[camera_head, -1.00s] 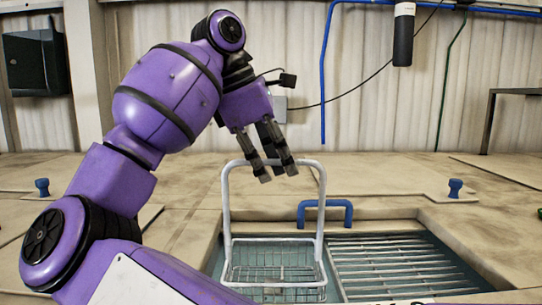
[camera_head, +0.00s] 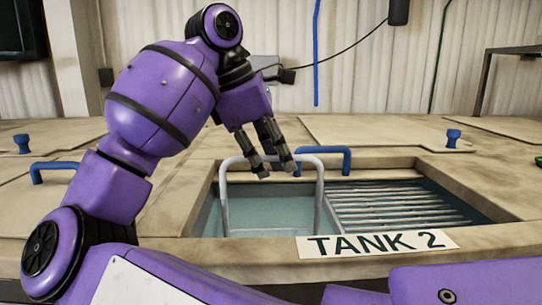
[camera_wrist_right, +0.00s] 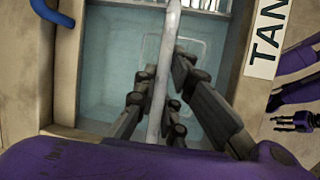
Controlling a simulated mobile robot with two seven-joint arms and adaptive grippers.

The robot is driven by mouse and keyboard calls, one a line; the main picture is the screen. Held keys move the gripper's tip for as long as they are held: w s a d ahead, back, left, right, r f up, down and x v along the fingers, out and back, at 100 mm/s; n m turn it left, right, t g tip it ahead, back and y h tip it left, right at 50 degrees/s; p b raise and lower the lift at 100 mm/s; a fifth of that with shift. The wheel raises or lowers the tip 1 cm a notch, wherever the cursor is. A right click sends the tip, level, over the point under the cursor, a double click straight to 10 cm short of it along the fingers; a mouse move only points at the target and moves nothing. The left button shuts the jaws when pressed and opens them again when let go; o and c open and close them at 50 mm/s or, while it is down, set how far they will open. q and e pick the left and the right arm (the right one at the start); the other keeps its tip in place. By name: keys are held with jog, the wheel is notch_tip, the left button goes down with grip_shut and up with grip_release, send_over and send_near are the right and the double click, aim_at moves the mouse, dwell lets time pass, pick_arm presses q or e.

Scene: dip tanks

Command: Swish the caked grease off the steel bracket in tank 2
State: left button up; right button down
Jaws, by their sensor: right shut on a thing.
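My right gripper (camera_head: 273,168) is shut on the top bar of the white basket handle (camera_head: 320,192) above tank 2. In the right wrist view, the gripper (camera_wrist_right: 163,85) is closed around the pale handle bar (camera_wrist_right: 168,40). The basket itself is under the water (camera_head: 268,216); its faint wire outline (camera_wrist_right: 188,50) shows there. I cannot make out the steel bracket or any grease on it. The "TANK 2" label (camera_head: 377,243) is on the front rim. My left gripper (camera_wrist_right: 298,121) shows small at the right of the right wrist view, away from the basket; its jaw state is unclear.
A slatted rack (camera_head: 405,205) fills the right side of the tank opening. A blue handle (camera_head: 347,160) stands at the opening's back edge. Closed lids with blue knobs (camera_head: 453,137) lie around it.

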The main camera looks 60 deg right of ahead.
jog(key=shift+s+d, duration=0.1)
jog(key=shift+s, duration=0.05)
dwell(0.3)
jog(key=shift+s+d, duration=0.65)
jog(key=shift+s, duration=0.2)
jog(key=shift+w+a, duration=0.75)
jog(key=shift+w, duration=0.2)
jog(key=shift+w+a, duration=0.7)
jog(key=shift+w, duration=0.25)
jog(key=shift+s+d, duration=0.7)
jog(key=shift+s, duration=0.2)
jog(key=shift+s+d, duration=0.75)
jog(key=shift+s, duration=0.25)
jog(key=shift+w+a, duration=0.75)
jog(key=shift+w, duration=0.2)
jog(key=shift+w+a, duration=0.75)
jog(key=shift+w, duration=0.2)
jog(key=shift+s+d, duration=0.7)
jog(key=shift+s, duration=0.2)
